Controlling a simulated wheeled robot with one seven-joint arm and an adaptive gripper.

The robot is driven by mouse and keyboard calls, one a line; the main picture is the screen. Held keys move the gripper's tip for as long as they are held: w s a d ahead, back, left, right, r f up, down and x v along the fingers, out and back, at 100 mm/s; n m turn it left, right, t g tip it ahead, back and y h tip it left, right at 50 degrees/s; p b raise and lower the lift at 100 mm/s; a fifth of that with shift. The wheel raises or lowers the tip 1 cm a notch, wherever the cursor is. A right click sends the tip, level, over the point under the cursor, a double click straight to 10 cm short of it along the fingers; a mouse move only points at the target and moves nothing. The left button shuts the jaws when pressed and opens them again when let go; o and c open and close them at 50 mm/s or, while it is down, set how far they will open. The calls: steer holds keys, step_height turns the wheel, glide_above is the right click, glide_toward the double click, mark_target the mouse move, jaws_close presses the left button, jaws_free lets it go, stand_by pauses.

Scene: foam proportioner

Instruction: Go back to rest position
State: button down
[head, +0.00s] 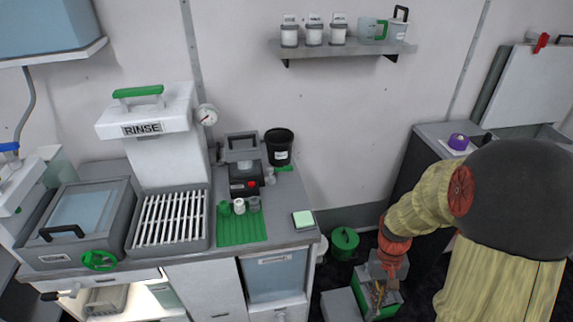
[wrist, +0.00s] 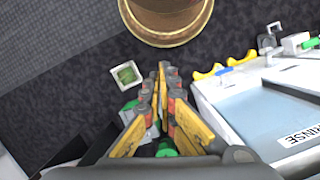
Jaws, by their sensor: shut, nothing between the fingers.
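My gripper (head: 378,290) hangs low at the end of my arm, to the right of the counter, in front of a dark cabinet. In the head view it overlaps a grey and green box (head: 388,310) near the floor; I cannot tell whether they touch. In the wrist view my gripper (wrist: 166,72) shows long yellow and grey fingers with their tips close together and nothing held between them. Dark floor lies beyond the tips.
A counter (head: 285,238) with a RINSE unit (head: 160,110) stands at left. A green bin (head: 344,243) is on the floor beside my gripper. The wrist view shows a brass round object (wrist: 168,22), a small white box (wrist: 112,74) and a white RINSE basin (wrist: 215,95).

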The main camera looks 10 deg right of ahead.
steer(key=a+r+n+t, duration=0.1)
steer(key=a+r+t, duration=0.1)
steer(key=a+r, duration=0.3)
steer(key=s+a+r+n+t+p, duration=0.1)
steer(key=a+r, duration=0.4)
steer(key=r, duration=0.9)
steer(key=a+r+n+t+p, duration=0.1)
steer(key=a+r+t, duration=0.4)
steer(key=r, duration=0.5)
steer(key=shift+s+a+n+h, duration=0.2)
steer(key=shift+s+n+h, duration=0.2)
steer(key=shift+n, duration=0.4)
